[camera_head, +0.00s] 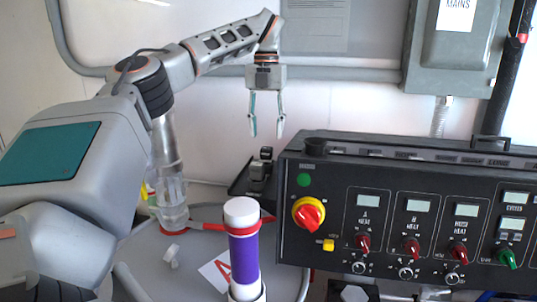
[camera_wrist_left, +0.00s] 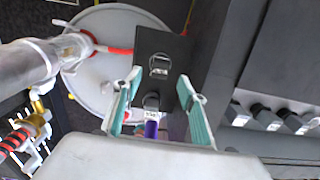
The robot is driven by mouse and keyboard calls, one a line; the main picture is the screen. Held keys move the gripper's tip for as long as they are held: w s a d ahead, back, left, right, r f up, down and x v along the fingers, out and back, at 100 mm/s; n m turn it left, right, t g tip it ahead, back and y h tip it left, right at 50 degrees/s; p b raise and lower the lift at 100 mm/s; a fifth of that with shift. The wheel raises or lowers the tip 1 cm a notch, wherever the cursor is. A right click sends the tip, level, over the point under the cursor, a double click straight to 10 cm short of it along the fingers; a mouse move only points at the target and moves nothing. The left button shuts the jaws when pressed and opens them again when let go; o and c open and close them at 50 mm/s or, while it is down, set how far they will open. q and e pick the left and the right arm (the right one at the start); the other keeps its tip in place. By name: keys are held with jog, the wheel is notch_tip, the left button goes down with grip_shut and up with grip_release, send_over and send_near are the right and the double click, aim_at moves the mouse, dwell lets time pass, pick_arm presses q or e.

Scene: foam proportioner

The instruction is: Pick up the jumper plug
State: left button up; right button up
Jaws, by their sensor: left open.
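A small dark-and-grey blocky piece, which looks like the jumper plug (camera_head: 258,171), stands on a black shelf (camera_head: 238,187) at the left end of the control box. My left gripper (camera_head: 267,130) is open and points down above the shelf, apart from the piece, with nothing between its fingers. In the left wrist view, a dark piece with a pale frame (camera_wrist_left: 159,66) sits on the shelf, just beyond the left fingertips (camera_wrist_left: 159,80). A smaller grey piece with purple below it (camera_wrist_left: 151,128) shows between the fingers; I cannot tell which part is the plug. My right gripper is not in view.
The black control box (camera_head: 385,170) with knobs and displays fills the right side. A purple cylinder with a white cap (camera_head: 243,258) stands in front. A grey drum lid (camera_head: 190,262) and a clear vertical tube (camera_head: 168,170) are at left. A grey conduit (camera_head: 345,75) runs along the wall.

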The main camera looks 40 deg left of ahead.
aim_at(267, 148)
pick_arm(q)
jog(key=shift+s+f, duration=0.15)
jog(key=shift+f, duration=0.8)
notch_tip(267, 148, down, 5)
jog(key=shift+r, duration=0.1)
jog(key=shift+d, duration=0.1)
grip_shut()
